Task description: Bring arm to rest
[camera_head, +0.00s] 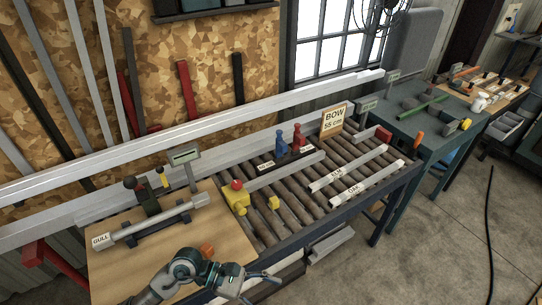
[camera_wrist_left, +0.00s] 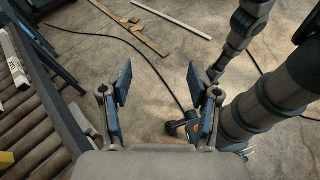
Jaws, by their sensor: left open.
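My left gripper (camera_head: 262,287) is at the bottom of the head view, in front of the wooden board's right corner and the roller table's near edge. In the left wrist view my left gripper (camera_wrist_left: 159,84) has its two fingers spread wide. Nothing is between them, and bare concrete floor shows beyond. Dark links of my own body stand close on the right of that view. My right gripper cannot be made out in either view.
The roller table (camera_head: 385,188) holds labelled bars, a yellow block (camera_head: 237,199) and a BOW sign (camera_head: 334,120). A bar labelled GULL (camera_head: 150,222) rests on supports on the wooden board (camera_head: 225,240). A teal table (camera_head: 420,130) stands beyond. Cables and flat strips lie on the floor.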

